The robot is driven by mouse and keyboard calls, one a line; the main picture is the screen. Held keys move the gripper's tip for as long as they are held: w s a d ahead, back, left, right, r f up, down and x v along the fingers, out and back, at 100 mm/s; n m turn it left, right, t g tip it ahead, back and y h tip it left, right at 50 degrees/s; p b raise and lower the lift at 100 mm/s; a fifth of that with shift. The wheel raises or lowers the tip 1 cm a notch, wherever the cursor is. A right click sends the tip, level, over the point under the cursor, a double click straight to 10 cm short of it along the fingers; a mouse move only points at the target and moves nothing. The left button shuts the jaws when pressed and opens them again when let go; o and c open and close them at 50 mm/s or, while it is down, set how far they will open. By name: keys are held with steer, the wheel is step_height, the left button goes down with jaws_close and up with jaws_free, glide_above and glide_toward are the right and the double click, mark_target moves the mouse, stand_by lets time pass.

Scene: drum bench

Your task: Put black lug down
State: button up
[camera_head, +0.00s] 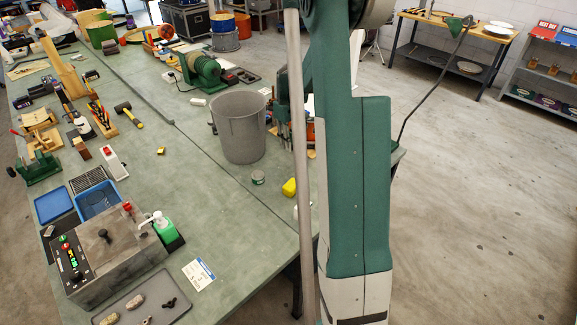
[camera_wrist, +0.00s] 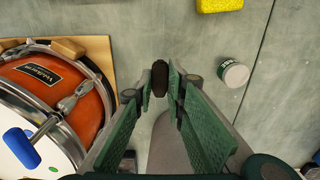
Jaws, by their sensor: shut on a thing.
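The black lug (camera_wrist: 160,83) is a small dark rounded piece. It sits between the fingertips of my gripper (camera_wrist: 160,76), which is shut on it. In the wrist view, bench surface shows beyond the lug. An orange drum (camera_wrist: 70,88) with a metal hoop and silver lugs lies left of my fingers. How high the lug is above the bench cannot be told. In the head view my arm fills the middle, and I cannot make out the held lug there.
A yellow block (camera_head: 289,187) and a small round tin (camera_head: 258,177) stand near a grey bin (camera_head: 239,127). A grey tray (camera_head: 127,311) with small parts lies at the front left, near a white card (camera_head: 199,273). The bench between card and bin is clear.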

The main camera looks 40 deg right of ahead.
glide_above(289, 165)
steer(key=shift+a+f, duration=0.15)
steer(key=shift+f, duration=2.95)
steer(key=shift+f, duration=0.1)
steer(key=shift+f+b, duration=0.4)
steer(key=shift+f, duration=1.35)
steer(key=shift+f, duration=0.15)
steer(key=o, duration=0.9)
step_height(289, 165, up, 12)
steer(key=shift+r+p, duration=0.15)
steer(key=shift+p, duration=0.3)
